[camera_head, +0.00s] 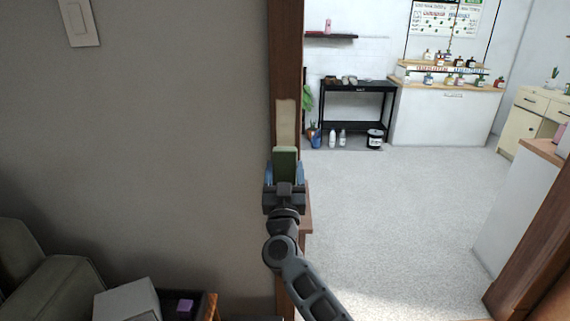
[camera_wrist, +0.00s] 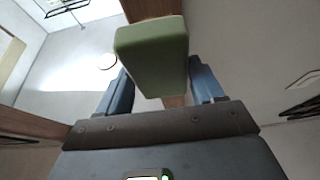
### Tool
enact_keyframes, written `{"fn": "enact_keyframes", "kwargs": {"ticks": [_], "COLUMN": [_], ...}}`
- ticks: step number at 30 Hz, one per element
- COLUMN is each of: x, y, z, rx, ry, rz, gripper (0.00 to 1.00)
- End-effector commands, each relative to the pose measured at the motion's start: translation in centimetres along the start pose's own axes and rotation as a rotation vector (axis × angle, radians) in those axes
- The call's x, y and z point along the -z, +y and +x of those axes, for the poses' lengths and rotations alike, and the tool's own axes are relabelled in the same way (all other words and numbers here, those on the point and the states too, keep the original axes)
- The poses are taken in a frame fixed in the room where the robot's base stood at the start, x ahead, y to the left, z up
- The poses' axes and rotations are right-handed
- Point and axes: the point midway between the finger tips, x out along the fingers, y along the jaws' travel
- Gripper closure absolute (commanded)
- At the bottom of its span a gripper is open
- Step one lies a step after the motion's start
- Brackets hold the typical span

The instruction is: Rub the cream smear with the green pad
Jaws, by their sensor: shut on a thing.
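The cream smear (camera_head: 286,118) is a pale upright patch on the brown wooden door post. The green pad (camera_head: 285,158) is upright in front of the post, just below the visible part of the smear; its top edge meets the smear's lower end in the picture. I cannot tell whether it touches the post. My gripper (camera_head: 284,176) is shut on the pad, with a blue finger on each side. The wrist view shows the pad (camera_wrist: 152,50) between the fingers (camera_wrist: 162,88). I cannot make out the smear there.
A grey wall (camera_head: 150,120) with a light switch (camera_head: 80,20) lies left of the post. Right of it a doorway opens onto clear pale floor (camera_head: 400,200), with a black shelf table (camera_head: 357,88) behind. A sofa (camera_head: 50,285) and a white box (camera_head: 128,301) are at lower left.

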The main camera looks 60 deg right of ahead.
Motion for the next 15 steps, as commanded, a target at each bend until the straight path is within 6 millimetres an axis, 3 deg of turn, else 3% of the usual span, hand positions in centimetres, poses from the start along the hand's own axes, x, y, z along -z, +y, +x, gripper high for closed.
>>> {"fn": "enact_keyframes", "kwargs": {"ticks": [15], "x": [-1.8], "y": [0.0], "z": [3.8], "rx": [-0.004], "ry": [0.001], "rz": [0.001], "gripper": [0.57]}}
